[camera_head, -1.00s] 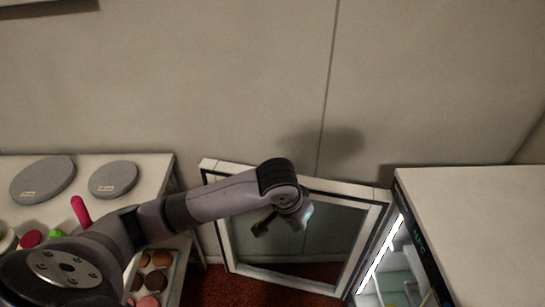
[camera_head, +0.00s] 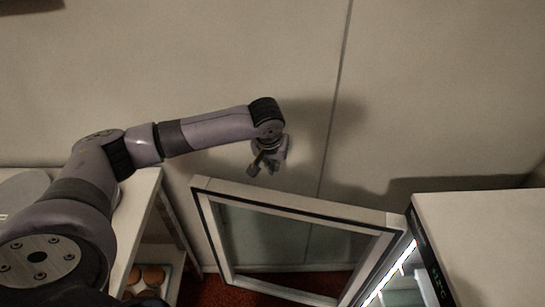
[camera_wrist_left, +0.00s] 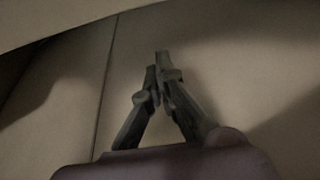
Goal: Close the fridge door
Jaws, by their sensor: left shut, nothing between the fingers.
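The fridge door (camera_head: 300,203) is a white frame with a dark seal and a glass pane. It stands swung open, its right side by the fridge (camera_head: 485,235) and its free side toward the table at left. My left gripper (camera_head: 257,170) is above and behind the door's top edge, near the wall, apart from the door as far as I can tell. Its fingertips meet with nothing between them; they also show in the left wrist view (camera_wrist_left: 161,75) against the bare wall. The lit fridge interior (camera_head: 395,285) shows at lower right. My right gripper is not in view.
A white table (camera_head: 140,205) with a grey turntable (camera_head: 20,190) stands at left, partly hidden by my arm. A shelf below holds brown round pastries (camera_head: 152,275). The wall (camera_head: 200,60) is close behind the door. Red carpet (camera_head: 235,292) shows below.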

